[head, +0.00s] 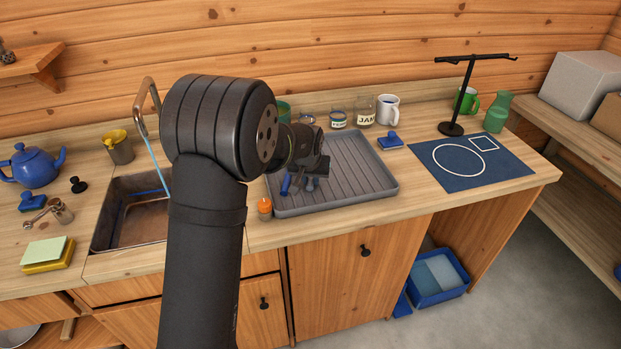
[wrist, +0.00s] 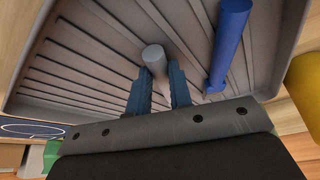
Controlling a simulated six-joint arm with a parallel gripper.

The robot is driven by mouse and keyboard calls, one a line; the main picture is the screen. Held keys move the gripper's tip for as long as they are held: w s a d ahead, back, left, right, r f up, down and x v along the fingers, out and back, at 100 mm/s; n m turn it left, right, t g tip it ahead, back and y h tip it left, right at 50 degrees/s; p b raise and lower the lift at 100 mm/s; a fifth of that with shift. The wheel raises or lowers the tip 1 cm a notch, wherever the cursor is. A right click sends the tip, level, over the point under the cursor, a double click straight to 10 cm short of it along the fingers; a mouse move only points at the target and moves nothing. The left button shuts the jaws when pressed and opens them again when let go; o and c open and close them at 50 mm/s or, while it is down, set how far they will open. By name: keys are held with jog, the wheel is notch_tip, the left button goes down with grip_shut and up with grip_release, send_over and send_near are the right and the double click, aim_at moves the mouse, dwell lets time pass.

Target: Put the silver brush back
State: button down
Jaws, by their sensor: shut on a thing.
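My gripper (head: 316,172) is over the grey ribbed drying tray (head: 360,180). In the wrist view its two fingers (wrist: 158,88) are shut on a grey, round-ended handle (wrist: 153,56), which looks like the silver brush. The rest of it is hidden by the fingers, and I cannot tell if it touches the tray. In the head view a small grey part (head: 311,184) shows under the gripper. A blue-handled tool (wrist: 229,45) is in the tray just right of the fingers in the wrist view; it also shows in the head view (head: 286,184).
A black stand (head: 451,129) with a crossbar is behind a blue mat (head: 450,178) with white circle and square outlines.

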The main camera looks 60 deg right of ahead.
jog(key=shift+f, duration=0.15)
jog(key=c, duration=1.3)
grip_release()
jog(key=v, duration=1.2)
jog(key=shift+r, duration=0.2)
jog(key=shift+f, duration=0.1)
